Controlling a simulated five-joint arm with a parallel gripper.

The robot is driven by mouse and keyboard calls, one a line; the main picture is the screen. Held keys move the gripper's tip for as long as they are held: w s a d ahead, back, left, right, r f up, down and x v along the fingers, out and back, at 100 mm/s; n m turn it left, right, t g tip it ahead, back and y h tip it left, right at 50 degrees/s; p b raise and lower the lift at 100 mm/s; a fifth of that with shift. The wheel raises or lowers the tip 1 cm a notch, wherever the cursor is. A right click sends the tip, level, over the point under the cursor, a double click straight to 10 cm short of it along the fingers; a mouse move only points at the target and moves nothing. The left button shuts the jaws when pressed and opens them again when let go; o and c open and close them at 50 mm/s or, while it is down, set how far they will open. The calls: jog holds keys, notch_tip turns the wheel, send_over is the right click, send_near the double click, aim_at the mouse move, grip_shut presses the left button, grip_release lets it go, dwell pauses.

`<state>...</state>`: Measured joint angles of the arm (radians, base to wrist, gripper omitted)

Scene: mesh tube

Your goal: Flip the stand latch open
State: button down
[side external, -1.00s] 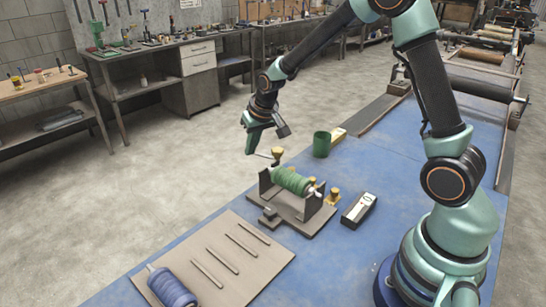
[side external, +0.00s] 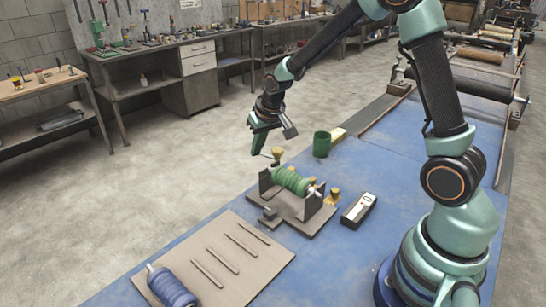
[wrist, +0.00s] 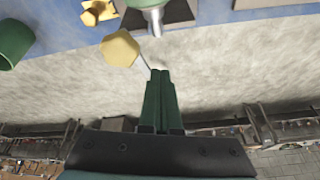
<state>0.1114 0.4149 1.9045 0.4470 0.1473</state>
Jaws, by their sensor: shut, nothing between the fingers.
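A stand (side external: 300,212) with dark uprights carries a green roll (side external: 291,182). What looks like its latch is a yellow knob (side external: 277,152) with a thin rod, above the stand's far end; the knob also shows in the wrist view (wrist: 120,48). The rod runs from the knob towards my fingertips. My gripper (side external: 254,153) is just left of the knob in the side view. Its green fingers (wrist: 160,72) are together and empty in the wrist view, close to the rod's end. I cannot tell whether they touch it.
A brown mat (side external: 215,275) with several thin rods and a blue roll (side external: 172,287) lies in front. Left of the blue table is open floor.

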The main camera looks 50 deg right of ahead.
jog(key=s+a+r, duration=0.1)
jog(key=a+r, duration=0.6)
jog(key=r, duration=0.2)
jog(key=shift+s+a+r+y, duration=0.15)
jog(key=shift+s+a+y, duration=0.05)
jog(key=shift+a+y, duration=0.1)
